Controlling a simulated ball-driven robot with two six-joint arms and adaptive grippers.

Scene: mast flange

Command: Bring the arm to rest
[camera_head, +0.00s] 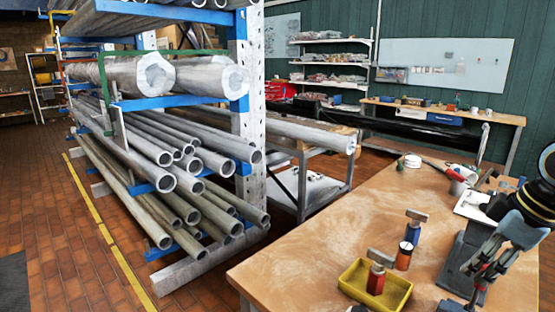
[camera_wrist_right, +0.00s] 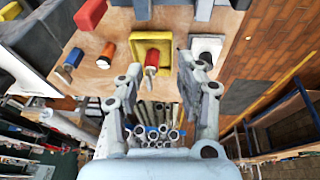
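My right gripper (camera_head: 484,276) is at the right edge of the head view, over the near right part of the wooden workbench (camera_head: 310,235). In the right wrist view the right gripper (camera_wrist_right: 160,72) has its two fingers spread apart, with nothing held between them. A yellow tray (camera_head: 357,291) stands on the bench to the left of it, with a red-bodied, grey-topped piece (camera_head: 376,277) upright in it. The tray (camera_wrist_right: 137,40) and the piece (camera_wrist_right: 151,62) show beyond the fingers in the right wrist view. My left gripper is in neither view.
An orange and black cylinder (camera_head: 404,258) and a blue-bodied, grey-topped piece (camera_head: 413,230) stand behind the tray. A rack of metal pipes (camera_head: 247,90) stands left of the bench. The bench's left part is clear, and tiled floor (camera_head: 60,220) lies beyond the rack.

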